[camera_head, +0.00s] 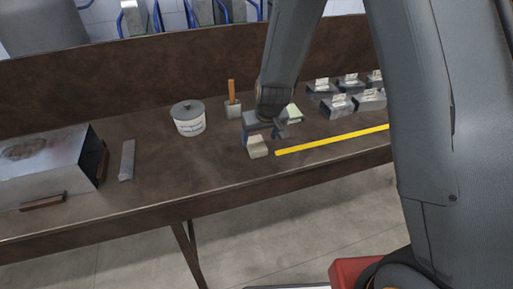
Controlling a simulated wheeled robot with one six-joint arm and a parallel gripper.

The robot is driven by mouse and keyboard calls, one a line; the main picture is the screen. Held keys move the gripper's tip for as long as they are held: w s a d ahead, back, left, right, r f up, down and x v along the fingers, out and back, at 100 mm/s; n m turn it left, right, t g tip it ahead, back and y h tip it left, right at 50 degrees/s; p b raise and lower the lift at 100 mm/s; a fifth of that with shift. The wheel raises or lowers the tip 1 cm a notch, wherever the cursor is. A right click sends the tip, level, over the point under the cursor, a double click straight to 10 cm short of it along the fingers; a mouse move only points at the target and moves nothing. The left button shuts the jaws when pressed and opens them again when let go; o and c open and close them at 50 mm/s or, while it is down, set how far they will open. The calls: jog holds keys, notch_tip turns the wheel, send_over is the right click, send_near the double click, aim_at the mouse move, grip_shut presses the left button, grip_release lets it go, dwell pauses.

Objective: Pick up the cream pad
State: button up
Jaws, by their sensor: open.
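The cream pad (258,148) is a small beige block on the brown bench, near the bench's front edge. My gripper (265,135) is just above and behind it, with its jaws apart. One finger is at the pad's left upper side and the other is up to the right. The gripper overlaps the pad's upper part in the picture, so I cannot tell whether it touches the pad.
A pale green pad (294,114) lies behind my gripper. Several metal duct pieces (337,106) stand at the right.

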aim_at(256, 144)
jog(key=x, duration=0.3)
jog(key=shift+w+a+f+b, duration=0.2)
jog(key=shift+a+f+b, duration=0.1)
jog(key=shift+w+f, duration=0.15)
jog(key=shift+f, duration=0.15)
jog(key=shift+f+b, duration=0.25)
jog(key=shift+b, duration=0.05)
jog(key=c, duration=1.1)
jog(key=shift+c, duration=0.2)
notch_tip(256, 144, up, 11)
jog(key=p, duration=1.1)
jog(key=shift+f, duration=0.2)
